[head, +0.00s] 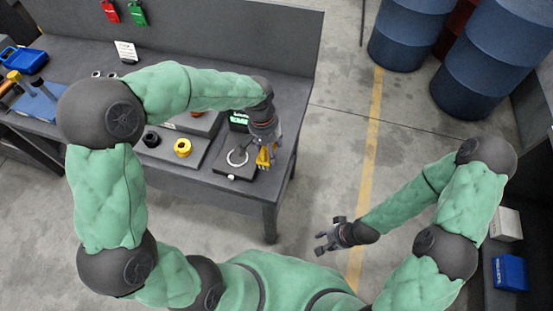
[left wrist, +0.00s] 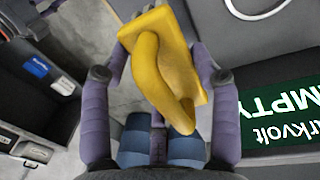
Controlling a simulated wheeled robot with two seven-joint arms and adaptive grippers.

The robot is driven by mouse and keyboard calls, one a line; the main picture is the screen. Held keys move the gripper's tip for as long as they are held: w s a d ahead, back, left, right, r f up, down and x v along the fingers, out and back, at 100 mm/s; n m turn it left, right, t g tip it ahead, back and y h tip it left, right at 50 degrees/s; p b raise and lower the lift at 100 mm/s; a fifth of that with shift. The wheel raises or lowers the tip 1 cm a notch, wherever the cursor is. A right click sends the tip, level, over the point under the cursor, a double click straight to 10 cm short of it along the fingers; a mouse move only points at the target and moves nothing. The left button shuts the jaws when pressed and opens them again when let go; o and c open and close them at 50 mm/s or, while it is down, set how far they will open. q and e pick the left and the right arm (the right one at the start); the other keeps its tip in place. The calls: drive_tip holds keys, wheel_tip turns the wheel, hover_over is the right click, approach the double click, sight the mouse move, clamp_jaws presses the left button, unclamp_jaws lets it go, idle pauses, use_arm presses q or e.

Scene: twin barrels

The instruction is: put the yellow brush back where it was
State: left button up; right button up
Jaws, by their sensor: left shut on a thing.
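The yellow brush (head: 264,158) is held at the tip of my left gripper (head: 264,142), over the right end of the workbench (head: 270,185). In the left wrist view the yellow brush (left wrist: 158,62) sits between the two fingers of my left gripper (left wrist: 158,70), which is shut on it. It shows a flat block and a curved handle. I cannot tell whether the brush touches the bench. My right gripper (head: 324,236) is open and empty, out over the floor away from the bench.
A dark plate with a white ring (head: 238,157) lies beside the brush. A green display (head: 239,118) stands behind it and reads "EMPTY" in the left wrist view (left wrist: 285,112). Blue barrels (head: 490,65) stand far right.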

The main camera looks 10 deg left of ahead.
use_arm(q)
drive_tip(key=shift+w+d+f, duration=0.25)
drive_tip(key=shift+d+f, duration=0.6)
drive_tip(key=shift+f, duration=0.25)
drive_tip(key=shift+d+f+b, duration=0.1)
drive_tip(key=shift+f+b, duration=0.6)
drive_tip(key=shift+f, duration=0.9)
drive_tip(key=shift+f, duration=0.1)
drive_tip(key=o, duration=1.1)
drive_tip(key=shift+c, duration=0.2)
drive_tip(key=r+p, duration=0.1)
drive_tip(key=r, duration=0.3)
drive_tip(key=a+r+p, duration=0.1)
drive_tip(key=r, duration=0.3)
drive_tip(key=r+p, duration=0.1)
drive_tip(key=r, duration=0.3)
drive_tip(key=shift+w+a, duration=0.1)
drive_tip(key=shift+a, duration=0.1)
